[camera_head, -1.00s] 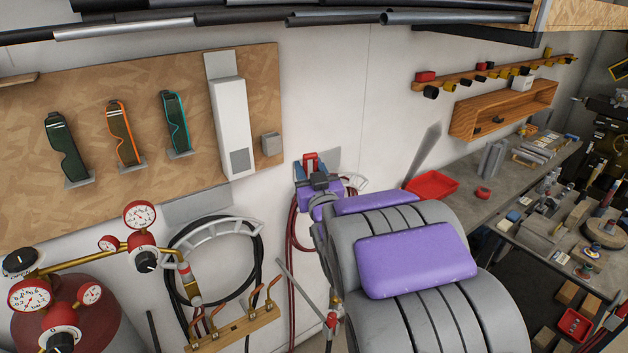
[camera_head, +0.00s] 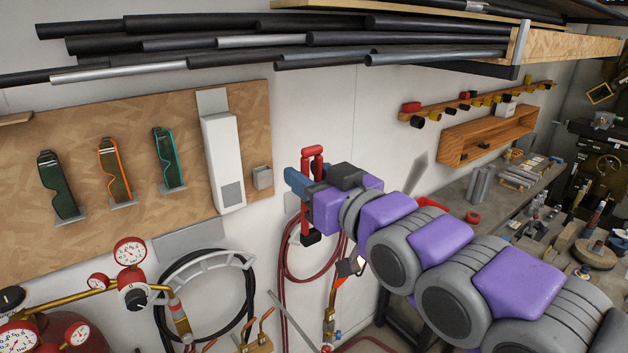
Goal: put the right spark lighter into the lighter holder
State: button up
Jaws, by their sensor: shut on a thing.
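My gripper (camera_head: 300,184), with blue fingers, is shut on a red and black spark lighter (camera_head: 312,160). Its red frame stands about upright, with the red end above the fingers and a black block (camera_head: 311,239) at the lower end. The fingers hide part of its middle. A small grey open-topped box, seemingly the lighter holder (camera_head: 262,178), is fixed at the right edge of the wooden board. In the picture my gripper is to the right of this box and slightly lower, apart from it. The inside of the box cannot be made out.
The wooden board (camera_head: 90,122) carries several goggles and a tall white dispenser (camera_head: 223,165) left of the box. Red hoses (camera_head: 286,262) hang below my gripper. A small black and orange thing (camera_head: 350,267) is partly hidden by my arm. Pipes (camera_head: 270,42) lie overhead.

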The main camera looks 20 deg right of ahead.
aim_at(306, 163)
jog(key=s+a+r, duration=0.1)
jog(key=s+r, duration=0.2)
jog(key=s, duration=0.3)
jog(key=shift+g, duration=0.3)
jog(key=shift+w+p, duration=1.8)
jog(key=shift+w, duration=0.35)
jog(key=shift+w+d+f+p, duration=0.1)
jog(key=shift+w+f+p, duration=1.9)
jog(key=shift+w, duration=5.3)
jog(key=shift+w+f+p, duration=0.25)
jog(key=shift+w+p, duration=3.35)
jog(key=shift+w, duration=3.75)
jog(key=shift+w+d+f+p, duration=0.1)
jog(key=shift+w+f+p, duration=1.9)
jog(key=shift+w, duration=5.3)
jog(key=shift+s+r+p, duration=0.15)
jog(key=shift+r+p, duration=0.45)
jog(key=shift+r, duration=0.25)
